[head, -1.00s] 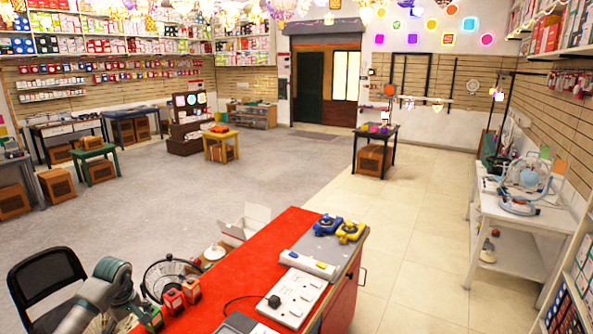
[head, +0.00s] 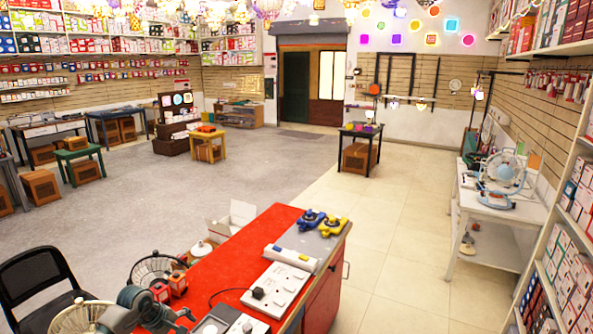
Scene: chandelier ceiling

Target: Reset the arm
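My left arm (head: 138,300) shows at the bottom left as a grey-green bent link, in front of the red counter's near left edge. Its dark far end (head: 183,314) reaches over the counter's near part. It is too small and cluttered there to tell whether my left gripper is open or shut, or holds anything. My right arm and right gripper are not in view.
The red counter (head: 235,240) bears a white power strip (head: 277,290), blue (head: 311,220) and yellow (head: 333,226) items and small red boxes (head: 177,284). A black chair (head: 40,280) stands left. A white side table (head: 487,212) stands right. Open floor lies beyond.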

